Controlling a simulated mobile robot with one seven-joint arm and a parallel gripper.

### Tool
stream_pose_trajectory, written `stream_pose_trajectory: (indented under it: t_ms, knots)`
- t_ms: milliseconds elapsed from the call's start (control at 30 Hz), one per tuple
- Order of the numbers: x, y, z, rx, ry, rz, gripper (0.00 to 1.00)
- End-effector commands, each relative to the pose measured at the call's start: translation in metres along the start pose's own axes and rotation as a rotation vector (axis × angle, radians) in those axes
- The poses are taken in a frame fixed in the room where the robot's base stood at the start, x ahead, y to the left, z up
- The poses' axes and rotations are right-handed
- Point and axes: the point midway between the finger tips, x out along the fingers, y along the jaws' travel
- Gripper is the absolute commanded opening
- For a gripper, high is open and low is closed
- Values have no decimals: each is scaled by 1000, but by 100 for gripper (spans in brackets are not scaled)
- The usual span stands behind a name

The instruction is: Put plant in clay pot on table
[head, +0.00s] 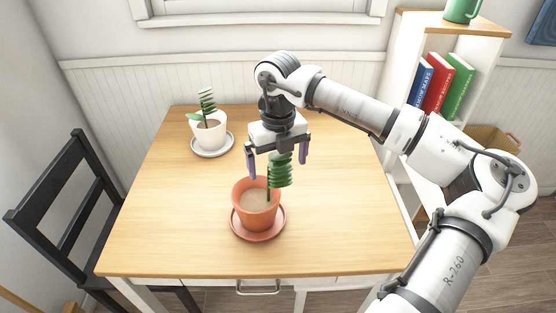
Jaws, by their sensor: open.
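The orange clay pot (255,216) stands upright on a matching saucer (246,235) on the wooden table (180,232), and brown soil shows inside it. A green leafy plant (282,172) is over the pot's right side, and its stem appears to reach down to the soil. My gripper (278,168) points down above the clay pot. It is open, with one purple finger on each side of the plant's leaves. The upper part of the plant is hidden behind the gripper. I cannot tell whether either finger touches the leaves.
A white pot (209,134) with a smaller green plant (207,102) stands on a pale saucer (212,151) at the table's back left. A black chair (70,190) is at the left. A white shelf (404,78) with books is at the right. The table's front left is clear.

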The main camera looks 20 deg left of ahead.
Motion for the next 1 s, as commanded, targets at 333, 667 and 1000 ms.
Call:
stream_pose_trajectory:
  t_ms: [333,667,1000]
  knots:
    - [-71,0,1,2,-5,-4,100]
    - [-116,0,0,0,-2,-1,100]
    - [-119,0,0,0,-1,0,100]
